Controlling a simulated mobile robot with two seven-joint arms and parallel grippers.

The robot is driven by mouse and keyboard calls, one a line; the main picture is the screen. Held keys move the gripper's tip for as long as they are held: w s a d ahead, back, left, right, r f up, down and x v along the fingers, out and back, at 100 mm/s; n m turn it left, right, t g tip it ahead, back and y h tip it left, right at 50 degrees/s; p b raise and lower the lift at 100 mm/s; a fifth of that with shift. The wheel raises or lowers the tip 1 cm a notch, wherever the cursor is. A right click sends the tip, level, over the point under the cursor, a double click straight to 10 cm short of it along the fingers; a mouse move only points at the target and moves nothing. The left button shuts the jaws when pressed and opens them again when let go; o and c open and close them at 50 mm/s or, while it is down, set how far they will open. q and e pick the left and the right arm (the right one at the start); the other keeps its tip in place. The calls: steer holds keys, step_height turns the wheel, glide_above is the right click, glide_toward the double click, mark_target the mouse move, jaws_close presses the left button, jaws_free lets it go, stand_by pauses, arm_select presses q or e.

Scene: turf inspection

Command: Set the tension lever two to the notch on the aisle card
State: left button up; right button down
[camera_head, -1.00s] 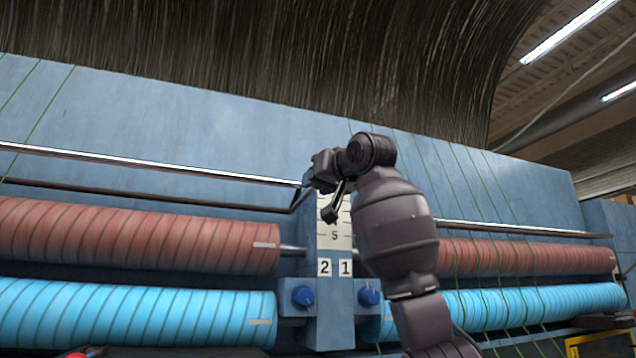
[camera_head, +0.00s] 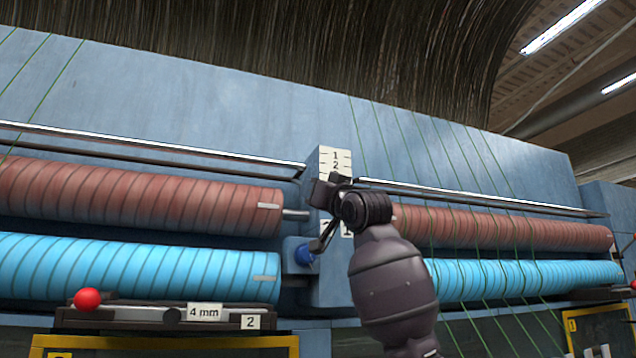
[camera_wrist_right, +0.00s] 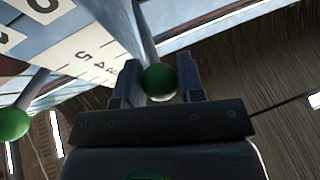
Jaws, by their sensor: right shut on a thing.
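The tension levers sit on a blue post (camera_head: 330,285) between the roller banks. My right gripper (camera_wrist_right: 158,85) is shut on a green ball knob (camera_wrist_right: 160,82) at the end of a lever rod. A second green lever knob (camera_wrist_right: 12,123) stands apart at the left. In the head view my right gripper (camera_head: 325,190) hides the held knob. My left gripper is out of view.
A blue round knob (camera_head: 304,254) sits low on the post. Red-brown rollers (camera_head: 140,195) and light-blue rollers (camera_head: 130,268) flank it. At front left a dark ledge carries a red ball (camera_head: 88,299), a "4 mm" card (camera_head: 205,312) and a "2" label (camera_head: 251,322).

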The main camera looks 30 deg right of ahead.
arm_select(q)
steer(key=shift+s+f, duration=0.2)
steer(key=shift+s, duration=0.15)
arm_select(e)
steer(key=shift+w+d+f, duration=0.1)
steer(key=shift+w+f, duration=0.3)
steer(key=shift+f, duration=0.35)
steer(key=shift+w+d+f, duration=0.1)
steer(key=shift+w+f, duration=0.25)
steer(key=shift+f, duration=0.35)
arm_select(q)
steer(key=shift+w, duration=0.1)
arm_select(e)
steer(key=c, duration=0.8)
jaws_free()
steer(key=shift+w, duration=0.1)
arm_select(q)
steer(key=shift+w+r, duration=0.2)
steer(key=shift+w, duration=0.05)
arm_select(e)
steer(key=shift+o, duration=0.2)
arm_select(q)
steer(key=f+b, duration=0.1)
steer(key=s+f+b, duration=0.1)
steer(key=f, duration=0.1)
arm_select(e)
steer(key=v, duration=1.1)
